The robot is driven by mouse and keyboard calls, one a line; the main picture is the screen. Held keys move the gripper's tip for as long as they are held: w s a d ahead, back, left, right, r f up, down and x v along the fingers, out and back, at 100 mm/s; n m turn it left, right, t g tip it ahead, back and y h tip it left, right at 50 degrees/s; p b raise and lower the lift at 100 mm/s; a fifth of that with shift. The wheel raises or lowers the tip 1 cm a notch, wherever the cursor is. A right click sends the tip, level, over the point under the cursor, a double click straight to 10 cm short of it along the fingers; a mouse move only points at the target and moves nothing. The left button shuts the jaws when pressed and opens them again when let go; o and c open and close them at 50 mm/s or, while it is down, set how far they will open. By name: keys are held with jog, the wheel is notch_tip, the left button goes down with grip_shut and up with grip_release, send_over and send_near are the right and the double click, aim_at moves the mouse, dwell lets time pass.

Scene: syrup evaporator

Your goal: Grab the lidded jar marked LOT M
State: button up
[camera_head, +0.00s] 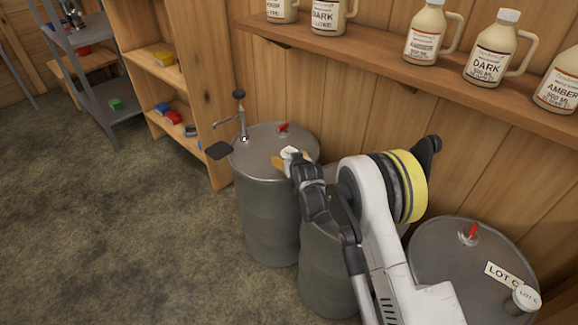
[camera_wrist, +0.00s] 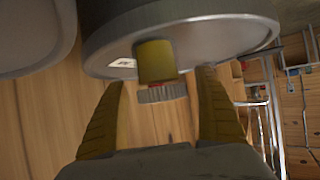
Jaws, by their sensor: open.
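A small jar with an amber body (camera_wrist: 157,60) and a pale ridged lid (camera_wrist: 164,93) shows in the wrist view against a grey drum top, appearing upside down. My gripper (camera_wrist: 162,78) is open, with one yellow finger on each side of the jar and gaps visible between. In the head view my gripper (camera_head: 290,162) is over the front edge of that drum top.
The drum (camera_head: 268,205) also carries a tap and a red fitting (camera_head: 282,128). Another drum (camera_head: 440,255) at right bears a LOT C label (camera_head: 503,273) and a lidded jar (camera_head: 523,298). A wall shelf (camera_head: 380,55) with syrup jugs runs above. Open floor lies left.

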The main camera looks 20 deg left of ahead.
jog(key=shift+w+a, duration=0.1)
jog(key=shift+w, duration=0.05)
jog(key=c, duration=1.5)
jog(key=shift+o, duration=0.2)
jog(key=shift+r, duration=0.1)
